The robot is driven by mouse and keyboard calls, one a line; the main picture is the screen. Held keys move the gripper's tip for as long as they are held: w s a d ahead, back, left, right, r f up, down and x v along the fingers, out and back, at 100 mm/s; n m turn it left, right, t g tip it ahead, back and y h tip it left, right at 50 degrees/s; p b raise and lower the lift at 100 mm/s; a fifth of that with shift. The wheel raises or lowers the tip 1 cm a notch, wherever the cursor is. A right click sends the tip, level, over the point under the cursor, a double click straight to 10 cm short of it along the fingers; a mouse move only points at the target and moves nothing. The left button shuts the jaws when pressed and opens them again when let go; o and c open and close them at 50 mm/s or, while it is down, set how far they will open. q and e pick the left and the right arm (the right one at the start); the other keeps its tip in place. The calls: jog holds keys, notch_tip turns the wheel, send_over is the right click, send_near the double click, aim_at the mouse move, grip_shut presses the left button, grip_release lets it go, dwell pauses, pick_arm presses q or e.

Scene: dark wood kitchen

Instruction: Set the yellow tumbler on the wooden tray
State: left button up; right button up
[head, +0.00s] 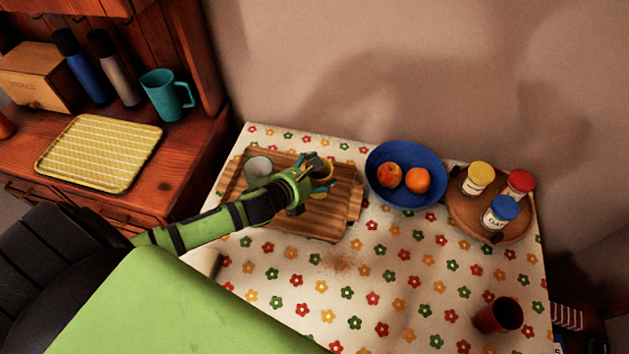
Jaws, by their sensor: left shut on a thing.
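The wooden tray (318,224) lies on the flowered tablecloth at the back left of the table. My left gripper (318,177) is over the tray and shut on the yellow tumbler (324,168), which is largely hidden behind the fingers. I cannot tell whether the tumbler touches the tray. A grey-white cup (258,167) stands on the tray, left of the gripper and behind my forearm. My right gripper is not in view.
A blue bowl (379,196) with two fruits stands right of the tray. A round wooden board (462,214) carries three lidded jars. A dark red cup (498,315) is at the front right. The middle front of the table (400,270) is mostly clear.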

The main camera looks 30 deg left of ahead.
pick_arm(q)
jog(key=shift+f, duration=1.95)
jog(key=shift+f, duration=0.2)
jog(key=o, duration=1.3)
jog(key=shift+c, duration=0.2)
jog(key=shift+r, duration=0.25)
jog(key=v, duration=1.2)
jog(key=shift+s+d, duration=0.1)
